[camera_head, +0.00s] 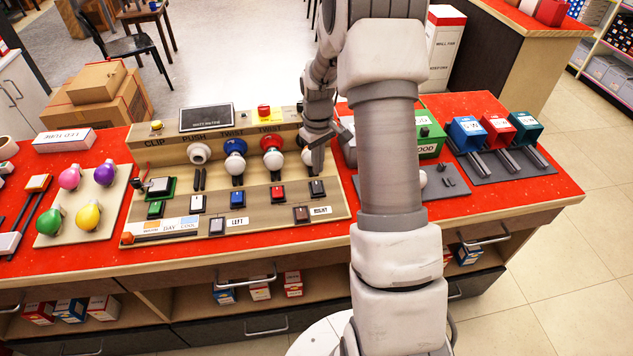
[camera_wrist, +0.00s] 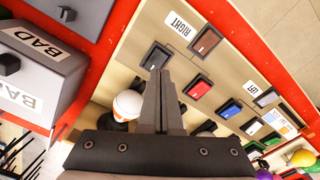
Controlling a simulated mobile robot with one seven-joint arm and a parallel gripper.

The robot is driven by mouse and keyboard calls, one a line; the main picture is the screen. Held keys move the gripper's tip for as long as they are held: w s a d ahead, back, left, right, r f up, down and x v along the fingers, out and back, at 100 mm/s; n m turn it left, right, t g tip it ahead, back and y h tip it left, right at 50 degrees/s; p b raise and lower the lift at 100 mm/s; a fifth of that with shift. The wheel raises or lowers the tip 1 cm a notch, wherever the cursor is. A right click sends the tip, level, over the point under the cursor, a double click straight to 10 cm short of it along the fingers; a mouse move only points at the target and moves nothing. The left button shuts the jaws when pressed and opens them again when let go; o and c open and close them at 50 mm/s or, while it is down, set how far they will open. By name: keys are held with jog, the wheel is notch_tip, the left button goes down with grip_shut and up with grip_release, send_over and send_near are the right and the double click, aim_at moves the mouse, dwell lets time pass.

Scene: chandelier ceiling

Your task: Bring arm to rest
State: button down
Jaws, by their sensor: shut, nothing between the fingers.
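My gripper (camera_head: 317,168) is over the right part of the wooden test board (camera_head: 262,200), its fingers pointing down near the black switch (camera_head: 317,188) at the right end of the upper row. In the wrist view the two fingers (camera_wrist: 160,76) are together with nothing between them. Their tips overlap a dark switch (camera_wrist: 156,57) in that picture; whether they touch it I cannot tell. A white bulb (camera_wrist: 128,104) with an orange and black base is just left of the fingers. My arm hides part of the counter right of the board.
A pad with colored bulbs (camera_head: 82,208) lies left on the red counter (camera_head: 480,104). A grey BAD box (camera_wrist: 40,75) is close left in the wrist view.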

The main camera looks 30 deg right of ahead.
dwell(0.4)
jog(key=s+a+r+t, duration=0.1)
jog(key=s+a+r, duration=0.2)
jog(key=r, duration=0.3)
jog(key=s+a+r+m+t, duration=0.1)
jog(key=s+a+r, duration=0.15)
jog(key=r, duration=0.35)
jog(key=s+a+r+t, duration=0.1)
jog(key=s+a+r, duration=0.15)
jog(key=r, duration=0.45)
jog(key=s+a+r+m+t, duration=0.1)
jog(key=s+a+r, duration=0.2)
jog(key=s, duration=0.5)
jog(key=s+a+r+t, duration=0.1)
jog(key=s+a+r, duration=0.2)
jog(key=s, duration=0.6)
jog(key=shift+a+m+t, duration=0.15)
jog(key=shift+m+t, duration=0.15)
jog(key=shift+m, duration=0.1)
jog(key=c, duration=1.6)
grip_release()
